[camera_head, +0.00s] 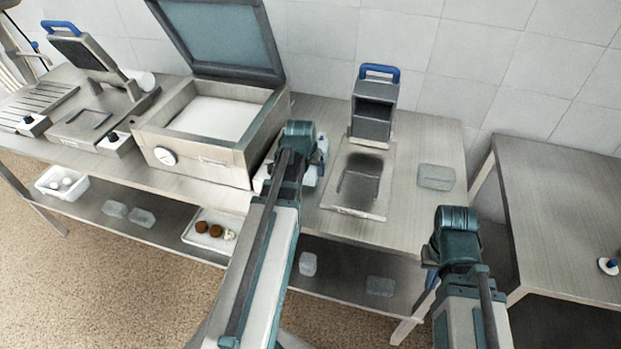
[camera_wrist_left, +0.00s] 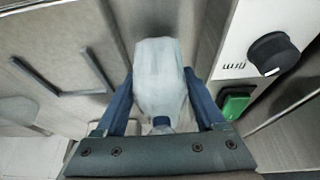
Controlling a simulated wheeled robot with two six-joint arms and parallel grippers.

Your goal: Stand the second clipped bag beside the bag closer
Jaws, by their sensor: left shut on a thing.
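My left gripper (camera_head: 300,140) is over the bench between the lidded box and the press with a blue handle. In the left wrist view my left gripper (camera_wrist_left: 162,105) is shut on a pale, translucent bag (camera_wrist_left: 160,70) with a blue clip (camera_wrist_left: 162,123) at its neck, between the blue fingers. A white panel with a black knob (camera_wrist_left: 273,54) and a green switch stands right of the bag; I cannot tell whether it is the bag closer. Pale shapes (camera_head: 309,175) beside the arm are partly hidden in the head view. My right gripper (camera_head: 455,222) is low at right, its jaws unclear.
The open lidded box (camera_head: 205,155) stands left of my arm, and the press (camera_head: 374,112) stands right of it. A flat clear pack (camera_head: 436,177) lies on the bench. A lower shelf holds trays and packs. The separate right table (camera_head: 560,200) is mostly bare.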

